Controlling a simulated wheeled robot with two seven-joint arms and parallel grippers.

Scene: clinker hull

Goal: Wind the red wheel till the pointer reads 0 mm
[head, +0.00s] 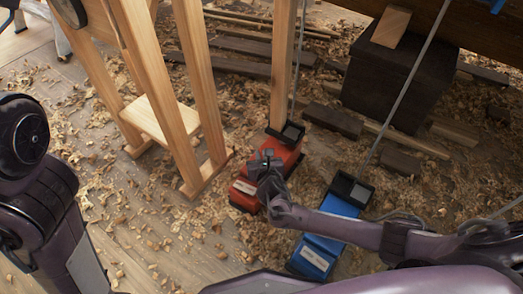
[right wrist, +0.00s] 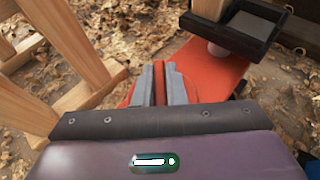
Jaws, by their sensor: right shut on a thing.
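The red jack (head: 287,155) stands on the floor under a wooden post, with a black tray-like head at its top. My right gripper (head: 265,160) is at its near left side. In the right wrist view my right gripper (right wrist: 159,85) is shut on a narrow red part, the red wheel (right wrist: 158,75), between its two grey fingers. The red jack's body (right wrist: 208,72) shows just beyond. Most of the wheel is hidden by the fingers. The pointer and its scale cannot be made out. My left gripper is not in view; only part of the left arm shows.
A blue jack (head: 340,205) stands to the right, partly behind my right arm. A wooden trestle (head: 160,118) stands left. A dark block (head: 395,80) and planks (head: 330,120) lie behind. Shavings cover the floor, which is open at the front left.

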